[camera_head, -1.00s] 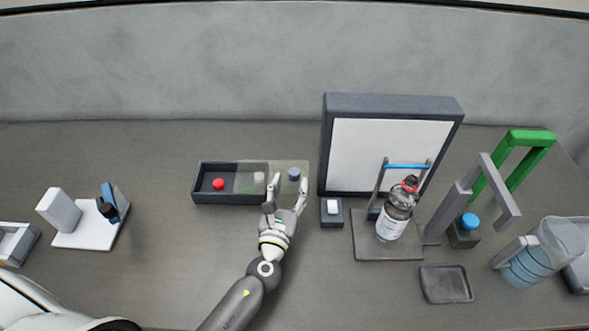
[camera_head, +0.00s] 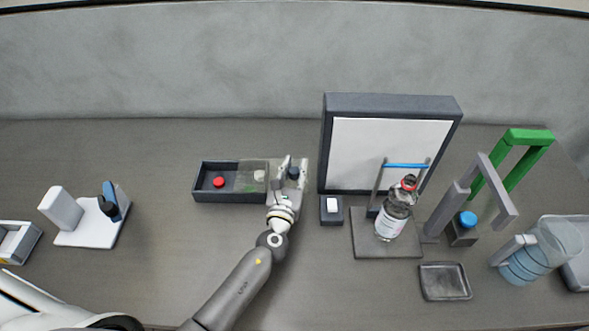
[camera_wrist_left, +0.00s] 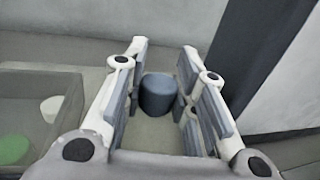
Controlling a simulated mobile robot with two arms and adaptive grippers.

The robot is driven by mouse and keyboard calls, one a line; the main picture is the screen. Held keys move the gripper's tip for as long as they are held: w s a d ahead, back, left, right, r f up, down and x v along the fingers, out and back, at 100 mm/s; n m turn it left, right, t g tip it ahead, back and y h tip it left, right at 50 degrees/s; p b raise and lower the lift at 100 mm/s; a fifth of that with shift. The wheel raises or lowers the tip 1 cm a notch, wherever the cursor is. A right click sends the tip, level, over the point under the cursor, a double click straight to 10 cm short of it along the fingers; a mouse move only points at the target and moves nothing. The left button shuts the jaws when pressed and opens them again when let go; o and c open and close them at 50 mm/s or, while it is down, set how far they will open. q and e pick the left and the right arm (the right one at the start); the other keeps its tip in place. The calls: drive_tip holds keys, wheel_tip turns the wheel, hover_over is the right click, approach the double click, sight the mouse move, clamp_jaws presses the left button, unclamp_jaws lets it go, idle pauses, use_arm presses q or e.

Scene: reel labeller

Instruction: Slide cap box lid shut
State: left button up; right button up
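The cap box (camera_head: 225,200) is a dark open tray with a red cap (camera_head: 218,182) inside at left. Its see-through lid (camera_head: 253,172) covers the right part and extends past the box's right end. A white and a green cap show through the lid in the left wrist view. A dark blue-grey round knob (camera_head: 294,173) stands on the lid's right end. My left gripper (camera_head: 293,168) is open, with its fingers on both sides of the knob (camera_wrist_left: 158,95). In the wrist view a gap shows between knob and fingers. My right gripper is not in view.
A white panel in a dark frame (camera_head: 391,98) stands just right of the gripper. A small dark block with a white top (camera_head: 332,210) and a bottle (camera_head: 393,217) on a grey stand are further right.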

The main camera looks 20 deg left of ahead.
sight(250, 177)
use_arm(q)
clamp_jaws()
drive_tip(key=s+a, duration=0.1)
drive_tip(key=a, duration=0.2)
drive_tip(key=s+a, duration=0.1)
drive_tip(key=a, duration=0.3)
drive_tip(key=s+a+b, duration=0.1)
drive_tip(key=a, duration=0.3)
drive_tip(key=shift+s+a+f, duration=0.1)
drive_tip(key=shift+s, duration=0.05)
drive_tip(key=shift+a, duration=0.1)
drive_tip(key=shift+o, duration=1.3)
unclamp_jaws()
drive_tip(key=o, duration=0.4)
drive_tip(key=shift+a, duration=0.2)
drive_tip(key=shift+s+d, duration=0.15)
